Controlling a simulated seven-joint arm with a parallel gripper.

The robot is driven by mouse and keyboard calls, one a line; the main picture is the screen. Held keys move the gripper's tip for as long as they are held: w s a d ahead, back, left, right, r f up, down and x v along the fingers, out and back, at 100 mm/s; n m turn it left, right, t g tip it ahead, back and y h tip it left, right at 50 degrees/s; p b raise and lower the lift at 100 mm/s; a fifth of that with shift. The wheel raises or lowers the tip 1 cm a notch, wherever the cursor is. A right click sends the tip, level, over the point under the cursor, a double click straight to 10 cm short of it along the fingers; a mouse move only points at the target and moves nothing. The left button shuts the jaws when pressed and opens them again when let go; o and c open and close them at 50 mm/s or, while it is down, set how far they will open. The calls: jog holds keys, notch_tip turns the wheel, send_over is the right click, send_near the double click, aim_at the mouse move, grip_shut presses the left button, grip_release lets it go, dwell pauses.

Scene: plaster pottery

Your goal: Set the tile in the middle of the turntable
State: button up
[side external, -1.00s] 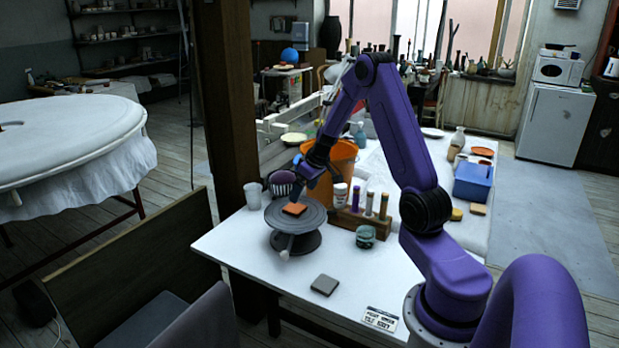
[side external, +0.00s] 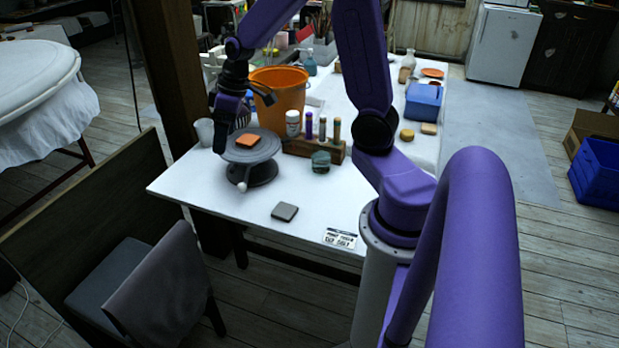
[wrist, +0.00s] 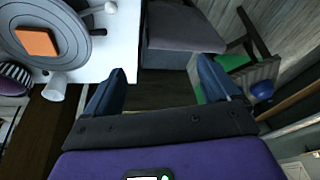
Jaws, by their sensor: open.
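An orange square tile (side external: 247,140) lies flat on the round grey turntable (side external: 272,147), near the middle of its top. It also shows in the wrist view as the orange tile (wrist: 37,41) on the turntable disc (wrist: 79,43) at the upper left. My gripper (side external: 221,140) is at the turntable's left edge in the side view, apart from the tile. In the wrist view my gripper (wrist: 165,85) has its two fingers wide apart with nothing between them. Its fingertips are partly dark and hard to make out in the side view.
The table's front middle is mostly clear.

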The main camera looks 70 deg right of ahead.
jog(key=s+a+r+n+g, duration=0.2)
jog(key=s+a+n, duration=0.3)
jog(key=s+a, duration=0.85)
jog(key=s+n+h, duration=0.1)
jog(key=s+n, duration=0.2)
jog(key=s, duration=1)
jog(key=shift+d+r+n+g+h, duration=0.3)
jog(key=shift+r, duration=0.05)
